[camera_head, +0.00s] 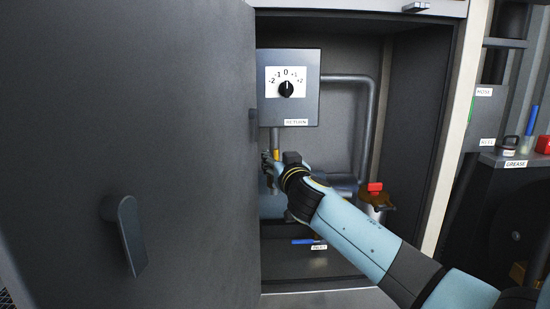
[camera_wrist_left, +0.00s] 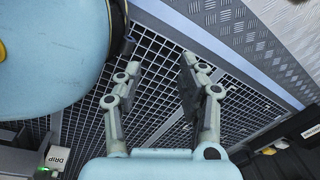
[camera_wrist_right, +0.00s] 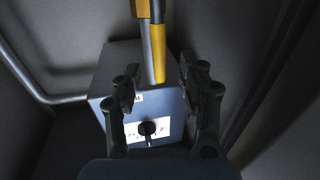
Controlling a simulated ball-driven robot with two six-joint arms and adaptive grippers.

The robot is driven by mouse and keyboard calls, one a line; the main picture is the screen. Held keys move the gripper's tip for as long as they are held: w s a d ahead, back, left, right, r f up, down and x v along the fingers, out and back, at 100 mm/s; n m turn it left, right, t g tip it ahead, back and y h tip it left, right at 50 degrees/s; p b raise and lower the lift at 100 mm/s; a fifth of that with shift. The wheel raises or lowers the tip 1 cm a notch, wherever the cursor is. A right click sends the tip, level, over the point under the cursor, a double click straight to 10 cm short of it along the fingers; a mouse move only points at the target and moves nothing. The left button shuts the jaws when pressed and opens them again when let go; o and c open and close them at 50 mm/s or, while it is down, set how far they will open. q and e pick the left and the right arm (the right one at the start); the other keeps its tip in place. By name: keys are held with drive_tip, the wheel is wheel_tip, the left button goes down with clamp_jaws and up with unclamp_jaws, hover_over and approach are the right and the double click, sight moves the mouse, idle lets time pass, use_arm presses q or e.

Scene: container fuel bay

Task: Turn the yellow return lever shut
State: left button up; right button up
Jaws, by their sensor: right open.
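The yellow return lever (camera_wrist_right: 158,55) shows in the right wrist view beside a grey pipe, above the dial box in that picture. In the head view only a small yellow piece (camera_head: 276,155) shows below the return box, partly hidden by my right gripper (camera_head: 268,165). My right gripper (camera_wrist_right: 160,76) is open, with the lever's end seen between its fingertips. Neither finger visibly touches it, and I cannot tell the depth. My left gripper (camera_wrist_left: 163,68) is open and empty over a floor grating.
The return box (camera_head: 305,105) has a black dial (camera_head: 286,89) with its pointer near 0. The open cabinet door (camera_head: 130,150) fills the left. A bent pipe (camera_head: 370,120) runs behind my right arm. A red-topped valve (camera_head: 375,188) stands right of the gripper.

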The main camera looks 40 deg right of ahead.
drive_tip(key=shift+x, duration=1.35)
clamp_jaws()
drive_tip(key=shift+f, duration=0.25)
